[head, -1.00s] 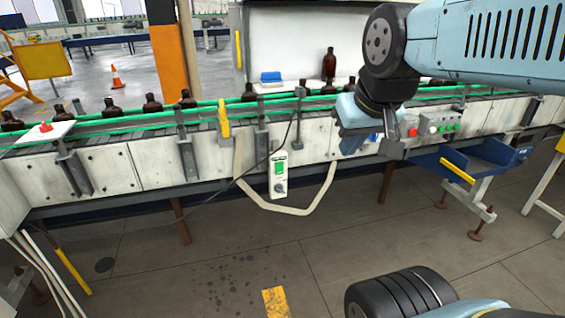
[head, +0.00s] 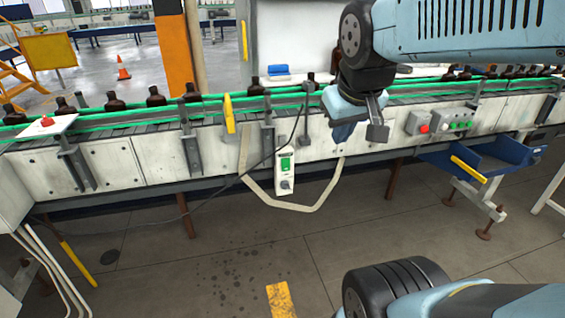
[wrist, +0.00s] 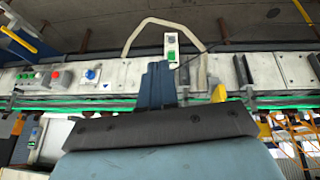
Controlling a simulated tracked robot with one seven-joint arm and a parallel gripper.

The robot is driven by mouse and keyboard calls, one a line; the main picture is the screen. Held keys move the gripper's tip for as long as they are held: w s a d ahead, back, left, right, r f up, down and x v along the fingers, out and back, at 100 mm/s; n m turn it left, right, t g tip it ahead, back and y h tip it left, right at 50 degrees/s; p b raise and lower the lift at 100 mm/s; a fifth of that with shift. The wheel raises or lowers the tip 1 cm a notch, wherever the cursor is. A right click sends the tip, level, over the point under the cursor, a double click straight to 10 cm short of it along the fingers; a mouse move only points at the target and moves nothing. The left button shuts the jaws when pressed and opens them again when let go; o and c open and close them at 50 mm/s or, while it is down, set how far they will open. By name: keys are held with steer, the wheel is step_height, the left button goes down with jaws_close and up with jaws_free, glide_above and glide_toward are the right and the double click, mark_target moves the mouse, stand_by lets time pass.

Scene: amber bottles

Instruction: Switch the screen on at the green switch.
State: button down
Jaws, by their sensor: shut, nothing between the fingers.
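The green switch (head: 286,164) is on a narrow white box hanging at the front of the conveyor, with a dark round part below it. The green switch also shows in the wrist view (wrist: 171,54). My gripper (head: 343,137) is shut and empty, in front of the conveyor's side panels, to the right of the white box in the head view. In the wrist view my gripper's fingers (wrist: 157,68) point towards the box and seem to end just short of it. I cannot tell the depth gap. I cannot make out a lit screen.
A panel with red and green buttons (head: 442,123) sits right of my gripper. A cable runs to the white box, and a pale looped pipe (head: 300,209) hangs around it. Brown bottles (head: 156,96) stand on the conveyor. A blue chute (head: 470,160) juts out at right.

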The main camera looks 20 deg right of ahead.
mark_target(290, 168)
steer(key=w+d+f+n+y, duration=0.2)
steer(key=w+f+n, duration=0.6)
steer(key=w+f, duration=0.4)
steer(key=w+d+f+n+y, duration=0.2)
steer(key=w+f+n, duration=0.6)
steer(key=w+f, duration=0.4)
steer(key=shift+w+d+y, duration=0.15)
steer(key=shift+w+y, duration=0.45)
steer(key=shift+w, duration=0.7)
steer(key=shift+f, duration=0.2)
steer(key=shift+w+a+f, duration=0.6)
steer(key=shift+w+f, duration=0.8)
steer(key=shift+f, duration=0.05)
steer(key=shift+w+a+f, duration=0.6)
steer(key=shift+w+f, duration=0.8)
steer(key=shift+w, duration=0.05)
steer(key=shift+w+a+f, duration=0.6)
steer(key=shift+w+f, duration=0.8)
steer(key=shift+f, duration=0.05)
